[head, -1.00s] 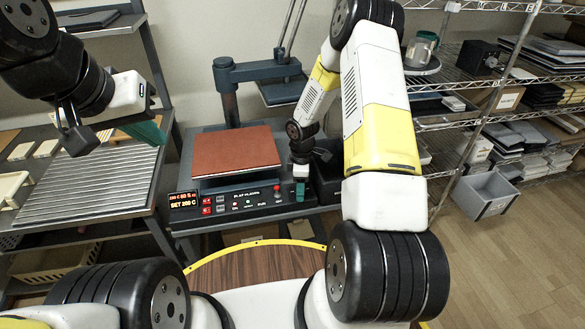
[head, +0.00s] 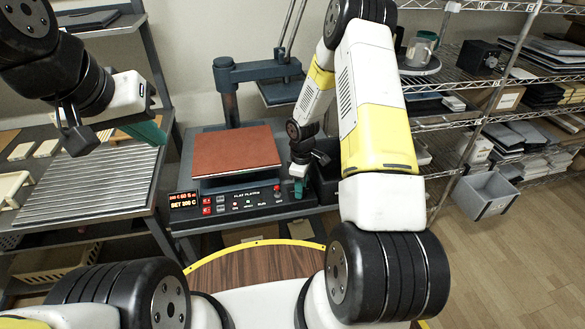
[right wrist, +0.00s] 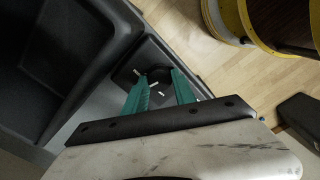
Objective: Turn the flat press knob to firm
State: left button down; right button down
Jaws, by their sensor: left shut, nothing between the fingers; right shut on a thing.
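The flat press (head: 250,200) stands on the bench in the middle of the head view, with a reddish-brown pad (head: 237,152) on top. My right gripper (head: 298,188) is at the right end of this panel, fingers pointing down. In the right wrist view its green fingers close on the dark press knob (right wrist: 158,76), which has white marks around it. The knob's setting cannot be read, and my gripper hides it in the head view. My left gripper (head: 150,132) is shut and empty over the ribbed rack at left.
A ribbed metal rack (head: 95,182) fills the left bench. A dark bin (head: 326,170) sits right beside the press and my right gripper. Wire shelves with mugs and boxes stand at right, with a grey bin (head: 490,195) below. Floor at lower right is clear.

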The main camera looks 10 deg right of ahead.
jog(key=m, duration=0.7)
dwell(0.6)
jog(key=c, duration=1)
grip_release()
jog(key=shift+r, duration=3.9)
